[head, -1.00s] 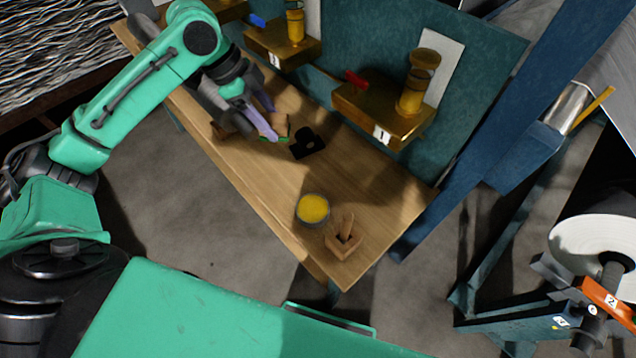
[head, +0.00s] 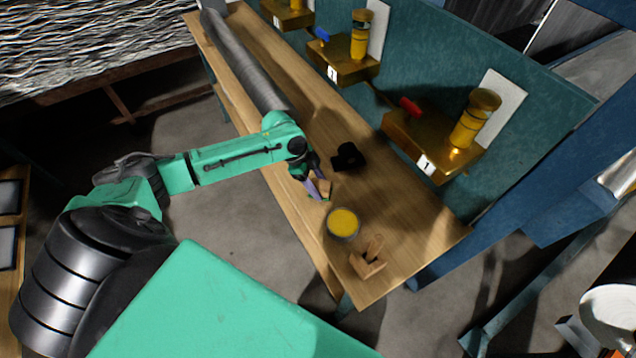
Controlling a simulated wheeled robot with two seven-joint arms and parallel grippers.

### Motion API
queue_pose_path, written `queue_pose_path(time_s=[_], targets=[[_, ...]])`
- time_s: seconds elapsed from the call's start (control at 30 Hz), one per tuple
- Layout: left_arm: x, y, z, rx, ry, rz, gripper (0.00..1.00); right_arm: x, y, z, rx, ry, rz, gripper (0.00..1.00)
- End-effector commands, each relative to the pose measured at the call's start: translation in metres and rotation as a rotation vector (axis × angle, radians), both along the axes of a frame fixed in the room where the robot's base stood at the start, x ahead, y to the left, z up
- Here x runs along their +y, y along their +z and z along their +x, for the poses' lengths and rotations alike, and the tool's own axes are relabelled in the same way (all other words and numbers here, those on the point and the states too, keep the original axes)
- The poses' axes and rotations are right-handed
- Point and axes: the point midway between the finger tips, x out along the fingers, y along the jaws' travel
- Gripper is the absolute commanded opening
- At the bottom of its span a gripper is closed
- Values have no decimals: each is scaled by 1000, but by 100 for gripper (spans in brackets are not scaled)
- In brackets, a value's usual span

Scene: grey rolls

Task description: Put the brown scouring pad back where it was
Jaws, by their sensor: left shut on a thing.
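My left gripper (head: 316,186) is shut on a small brown block (head: 324,185), which I take to be the brown scouring pad. It is partly hidden by the fingers. The gripper is low over or at the wooden bench (head: 419,241), near its front edge; I cannot tell whether the pad touches the top. A round tin with a yellow top (head: 343,222) is just to the lower right of the gripper. My right gripper is not in view.
A black object (head: 347,156) lies behind the gripper. A small wooden box with an upright piece (head: 368,262) stands near the bench's right end. A long grey roll (head: 246,62) lies along the far left. Brass-coloured numbered stations (head: 428,146) line the back.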

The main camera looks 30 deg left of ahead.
Motion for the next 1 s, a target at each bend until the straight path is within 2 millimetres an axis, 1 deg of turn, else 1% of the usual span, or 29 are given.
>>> queue_pose_path(time_s=[0.17,0.2,0.23,0.27,0.53,0.67,0.77,0.9,1.0], targets=[[0,-1,0,0,1,0,0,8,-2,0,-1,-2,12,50],[0,-1,0,0,1,0,72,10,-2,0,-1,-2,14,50],[0,0,0,0,1,0,83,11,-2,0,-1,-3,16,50],[0,0,0,1,1,0,86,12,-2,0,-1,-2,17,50],[0,0,0,0,1,0,86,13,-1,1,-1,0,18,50],[5,9,0,-1,2,2,86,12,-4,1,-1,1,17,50],[14,28,-2,-2,3,4,86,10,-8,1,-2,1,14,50],[30,63,-6,-3,2,5,86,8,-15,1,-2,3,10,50],[39,86,-9,-1,2,3,86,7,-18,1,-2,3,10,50]])
